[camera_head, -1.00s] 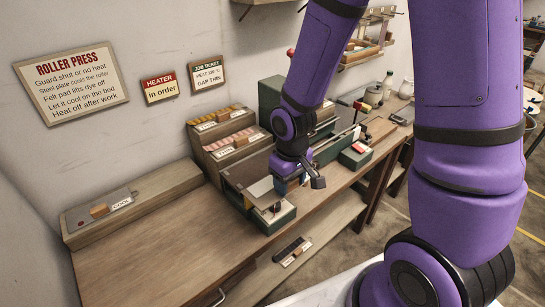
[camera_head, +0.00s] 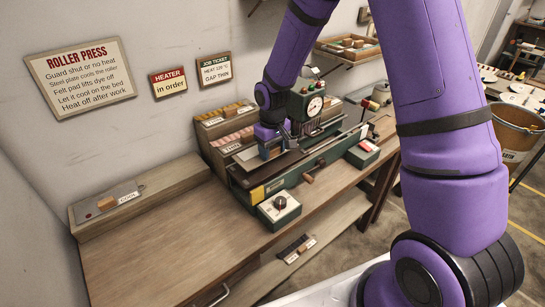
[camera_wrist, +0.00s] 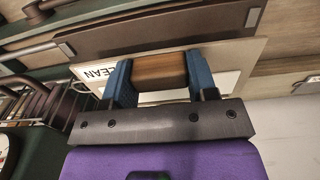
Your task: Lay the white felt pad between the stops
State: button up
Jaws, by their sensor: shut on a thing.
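My gripper (camera_wrist: 160,78) is shut on a wooden block (camera_wrist: 159,71), with one blue finger on each side of it. The block sits on a flat pale plate or pad (camera_wrist: 231,57) marked "CLEAN"; I take this for the white felt pad. In the head view my gripper (camera_head: 272,150) is over the left back part of the green roller press (camera_head: 262,191), pointing down. The stops cannot be told apart with certainty. In the wrist view a dark brown slab (camera_wrist: 160,32) lies just beyond the pad.
A rack of labelled blocks (camera_head: 225,120) is against the wall. A grey plate with a wooden knob (camera_head: 105,203) lies at left.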

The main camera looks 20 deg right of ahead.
aim_at(272, 158)
jog(key=shift+f, duration=1.5)
jog(key=shift+f, duration=0.35)
jog(key=o, duration=1)
jog(key=shift+c, duration=0.2)
